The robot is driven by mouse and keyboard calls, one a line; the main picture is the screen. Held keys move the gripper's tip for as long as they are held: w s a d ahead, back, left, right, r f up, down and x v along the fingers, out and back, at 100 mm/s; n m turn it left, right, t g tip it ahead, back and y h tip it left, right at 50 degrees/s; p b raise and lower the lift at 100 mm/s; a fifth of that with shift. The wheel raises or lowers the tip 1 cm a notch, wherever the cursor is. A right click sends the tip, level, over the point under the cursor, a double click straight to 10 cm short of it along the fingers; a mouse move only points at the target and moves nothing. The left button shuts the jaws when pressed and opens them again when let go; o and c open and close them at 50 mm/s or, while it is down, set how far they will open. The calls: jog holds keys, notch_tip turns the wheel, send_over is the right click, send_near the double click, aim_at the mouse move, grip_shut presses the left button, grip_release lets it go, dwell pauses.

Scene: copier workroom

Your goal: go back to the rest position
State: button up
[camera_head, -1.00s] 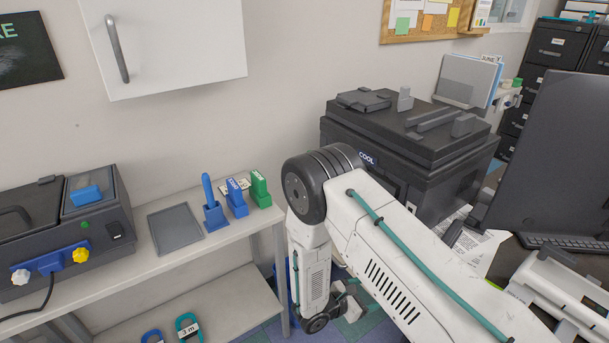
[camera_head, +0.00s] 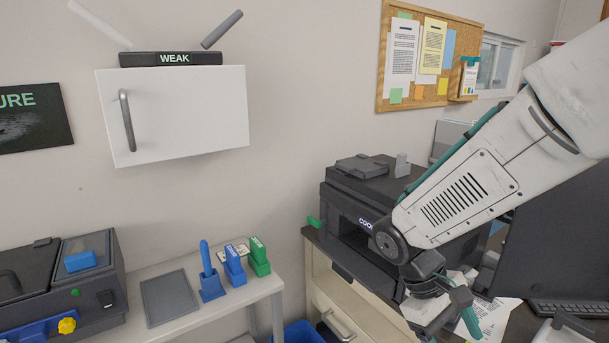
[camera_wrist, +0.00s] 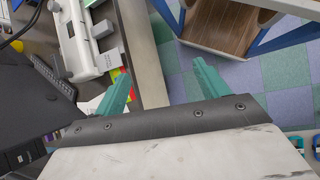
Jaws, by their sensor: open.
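My gripper shows in the wrist view (camera_wrist: 160,88) with its two green fingers spread wide apart. Nothing is between them but a table edge and the tiled floor beyond. In the head view my gripper (camera_head: 462,312) hangs at the lower right, above papers on the dark desk and in front of the black printer (camera_head: 350,215). My white arm reaches down to it from the upper right. I cannot tell from the head view how far above the papers it is.
A monitor (camera_head: 545,240) and keyboard (camera_head: 570,308) stand on the right. A white wall cabinet (camera_head: 180,120) is shut. Tiled floor (camera_wrist: 205,75) shows in the wrist view.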

jog(key=s+d+r+m+t+y, duration=0.1)
jog(key=s+r+m+t+y, duration=0.4)
jog(key=s+r, duration=0.6)
jog(key=shift+d+r+m+t, duration=0.2)
jog(key=shift+r+m+t, duration=0.15)
jog(key=shift+r, duration=0.4)
dwell(1.1)
